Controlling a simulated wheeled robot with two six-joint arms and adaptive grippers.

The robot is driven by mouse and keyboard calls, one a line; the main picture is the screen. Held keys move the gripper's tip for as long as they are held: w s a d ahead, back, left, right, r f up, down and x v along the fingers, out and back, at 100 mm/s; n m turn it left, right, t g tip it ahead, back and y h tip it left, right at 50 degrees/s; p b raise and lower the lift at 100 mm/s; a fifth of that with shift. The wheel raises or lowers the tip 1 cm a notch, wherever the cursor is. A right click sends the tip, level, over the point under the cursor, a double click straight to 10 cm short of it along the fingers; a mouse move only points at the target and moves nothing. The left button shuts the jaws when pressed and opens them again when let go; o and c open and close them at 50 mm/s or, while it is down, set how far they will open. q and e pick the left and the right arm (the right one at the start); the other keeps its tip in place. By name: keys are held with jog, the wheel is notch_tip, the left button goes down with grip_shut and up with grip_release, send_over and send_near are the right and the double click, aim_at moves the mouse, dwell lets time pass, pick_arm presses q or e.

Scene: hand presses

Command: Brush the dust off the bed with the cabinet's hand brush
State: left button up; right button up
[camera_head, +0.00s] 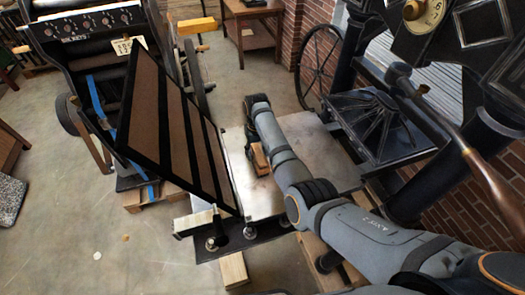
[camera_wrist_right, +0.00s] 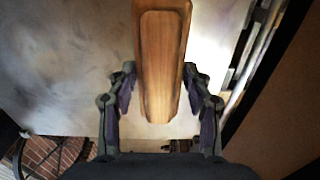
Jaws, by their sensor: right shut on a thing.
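The bed is a pale, flat metal plate (camera_head: 318,152) in the middle of the head view; in the right wrist view its surface (camera_wrist_right: 60,65) has cloudy light and brownish patches. My right gripper (camera_head: 256,143) is over the bed's left part. It is shut on the hand brush, whose wooden body (camera_head: 260,160) shows beside the fingers. In the right wrist view the long wooden brush (camera_wrist_right: 162,60) lies between the two fingers of the right gripper (camera_wrist_right: 160,95). Its bristles are hidden, so I cannot tell whether they touch the bed. My left gripper is not in view.
A tilted frame with brown panels (camera_head: 158,118) rises along the bed's left edge. A dark press with a long bar (camera_head: 455,135) stands at the right. Another machine with blue straps (camera_head: 98,100) is at the left. A wooden table (camera_head: 250,12) stands behind.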

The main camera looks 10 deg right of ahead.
jog(key=d, duration=0.2)
jog(key=w+d, duration=0.1)
jog(key=d, duration=0.4)
jog(key=shift+w+d, duration=0.2)
jog(key=shift+d, duration=0.1)
jog(key=d, duration=0.6)
jog(key=shift+w+d, duration=0.1)
jog(key=shift+w, duration=0.3)
jog(key=shift+w+d+f+b, duration=0.1)
jog(key=shift+w+d+b, duration=0.1)
jog(key=shift+d, duration=0.95)
jog(key=shift+w+d+r+b, duration=0.15)
jog(key=shift+d+b, duration=0.1)
jog(key=shift+d, duration=0.95)
jog(key=shift+w+d+f+b, duration=0.15)
jog(key=shift+w+d+b, duration=0.05)
jog(key=shift+d, duration=0.95)
jog(key=d+b, duration=0.1)
jog(key=d, duration=0.1)
jog(key=d+b, duration=0.1)
jog(key=d, duration=0.1)
jog(key=w+d+b, duration=0.1)
jog(key=d+b, duration=0.1)
jog(key=shift+w+d+f, duration=0.1)
jog(key=shift+d+f, duration=0.05)
jog(key=shift+d, duration=0.3)
jog(key=shift+r, duration=0.3)
jog(key=shift+w+r, duration=0.1)
notch_tip(320, 180, up, 7)
jog(key=p, duration=0.5)
